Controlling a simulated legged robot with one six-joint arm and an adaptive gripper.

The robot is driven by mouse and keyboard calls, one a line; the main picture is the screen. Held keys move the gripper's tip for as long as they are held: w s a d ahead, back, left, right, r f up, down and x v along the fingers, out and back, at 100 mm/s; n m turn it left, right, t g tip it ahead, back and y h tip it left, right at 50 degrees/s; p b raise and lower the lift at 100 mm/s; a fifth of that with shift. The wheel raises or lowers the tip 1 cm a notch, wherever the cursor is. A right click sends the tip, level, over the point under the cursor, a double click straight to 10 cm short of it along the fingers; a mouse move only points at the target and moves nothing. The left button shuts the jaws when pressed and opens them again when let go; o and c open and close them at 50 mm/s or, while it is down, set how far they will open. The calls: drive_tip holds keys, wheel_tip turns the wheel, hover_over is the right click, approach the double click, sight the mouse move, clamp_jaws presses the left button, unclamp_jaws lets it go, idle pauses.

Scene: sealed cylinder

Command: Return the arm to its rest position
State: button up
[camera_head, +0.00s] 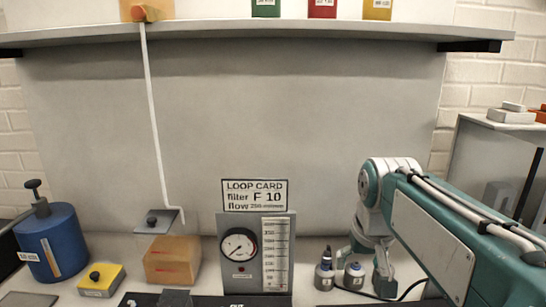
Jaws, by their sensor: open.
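My arm, teal and white, enters at the right, rises to a rounded joint and bends down to the bench. My gripper (365,268) is at its lower end, open, with its fingers pointing down. It is close to two small grey bottles, the left one (325,271) and the right one (354,275). The right bottle partly overlaps the gripper in the picture, and I cannot tell whether they touch. I see nothing clearly held. A blue cylinder (55,245) with a black knob stands at the far left, well apart from my gripper.
A gauge panel (255,255) with a loop card (254,195) stands mid-bench. An amber block (172,260) and a yellow box (101,281) are to its left. A white tube (153,110) hangs from the shelf (240,33) above. A side stand (490,170) is at right.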

drive_tip(key=s+f+t, duration=0.1)
drive_tip(key=s+f, duration=0.3)
drive_tip(key=s, duration=0.3)
drive_tip(key=s+f+t, duration=0.1)
drive_tip(key=s+f, duration=0.3)
drive_tip(key=s, duration=0.4)
drive_tip(key=shift+s, duration=0.15)
idle(0.4)
